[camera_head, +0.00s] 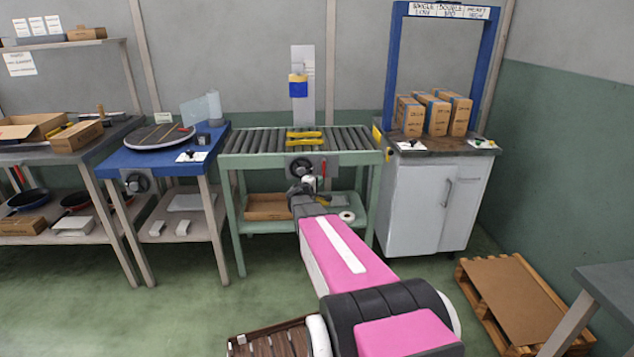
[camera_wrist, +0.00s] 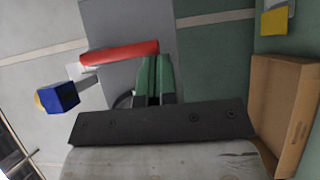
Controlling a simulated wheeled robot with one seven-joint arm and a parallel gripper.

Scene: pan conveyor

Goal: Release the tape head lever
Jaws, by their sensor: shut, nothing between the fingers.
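A red lever (camera_head: 323,168) stands upright on the grey front panel (camera_head: 340,160) of the roller conveyor. In the wrist view, which is turned sideways, the red lever (camera_wrist: 120,53) lies across the grey panel (camera_wrist: 110,20), close to my fingertips. Touching or apart, I cannot tell. My gripper (camera_head: 308,180) is in front of the panel, left of the lever. Its fingers (camera_wrist: 155,72) are together and empty. A blue and yellow tape head (camera_head: 298,86) sits on an upright plate behind the rollers; a blue block (camera_wrist: 60,97) shows in the wrist view.
A dark round knob (camera_head: 300,168) is on the panel, partly behind my gripper. Yellow bars (camera_head: 304,134) lie over the rollers (camera_head: 260,140). A cardboard box (camera_head: 268,207) sits on the lower shelf. A white cabinet (camera_head: 425,205) stands right, a blue table (camera_head: 135,160) left.

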